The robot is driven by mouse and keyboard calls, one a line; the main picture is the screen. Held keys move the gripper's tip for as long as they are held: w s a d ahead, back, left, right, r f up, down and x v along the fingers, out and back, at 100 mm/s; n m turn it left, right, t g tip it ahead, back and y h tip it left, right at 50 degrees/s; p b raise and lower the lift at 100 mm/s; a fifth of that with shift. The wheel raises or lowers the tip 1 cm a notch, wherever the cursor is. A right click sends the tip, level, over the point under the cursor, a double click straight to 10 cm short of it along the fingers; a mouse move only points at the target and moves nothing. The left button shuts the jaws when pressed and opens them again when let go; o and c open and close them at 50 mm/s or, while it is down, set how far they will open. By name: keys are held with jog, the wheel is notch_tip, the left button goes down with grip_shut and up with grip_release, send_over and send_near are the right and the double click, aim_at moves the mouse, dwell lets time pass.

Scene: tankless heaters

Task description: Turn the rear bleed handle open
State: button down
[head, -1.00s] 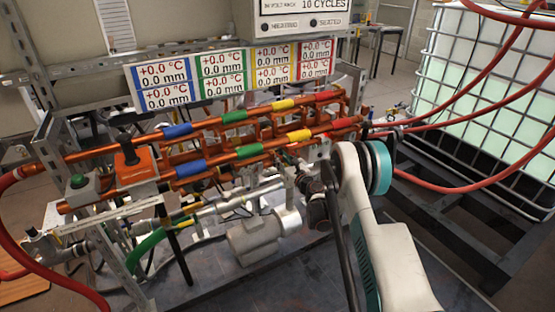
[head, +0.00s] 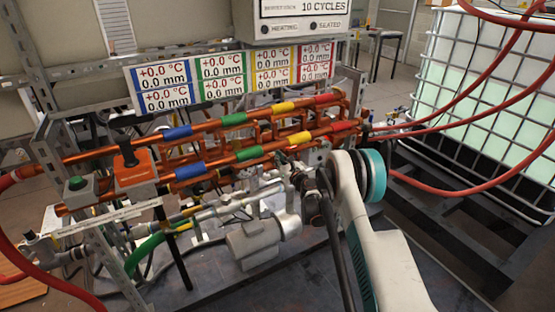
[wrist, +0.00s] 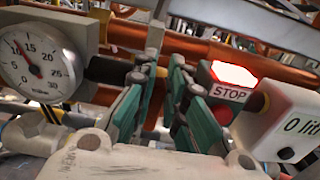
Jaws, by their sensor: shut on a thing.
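In the wrist view my gripper (wrist: 166,82) has its two teal-padded fingers close together, with a narrow gap between the pads. A pale grey lever (wrist: 155,38) rises at the fingertips, and I take it to be the rear bleed handle. My gripper is shut on it, though the fingers hide its lower part and the exact contact. In the head view my arm reaches in from the lower right to the right end of the pipe rig. The arm and wrist hide the fingertips and the handle there.
A round dial gauge (wrist: 35,62) stands left of my fingers. A lit STOP box (wrist: 228,88) and a white litre display (wrist: 285,122) stand close on the right. Copper pipes (head: 225,122) run behind. Red hoses (head: 465,187) cross beside the caged tank (head: 490,95).

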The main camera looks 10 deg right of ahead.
jog(key=shift+s+f+n, duration=0.1)
jog(key=shift+n, duration=0.3)
jog(key=shift+s+a+f+n, duration=0.15)
jog(key=shift+a+f+n, duration=0.3)
jog(key=shift+n, duration=2.3)
jog(key=shift+s+a+f+n, duration=0.15)
jog(key=shift+a+f+n, duration=0.35)
jog(key=shift+n, duration=2.2)
jog(key=shift+s+a+f+n, duration=0.15)
jog(key=shift+a+f+n, duration=0.3)
jog(key=shift+n, duration=2.3)
jog(key=shift+d, duration=0.1)
jog(key=c, duration=1.6)
grip_release()
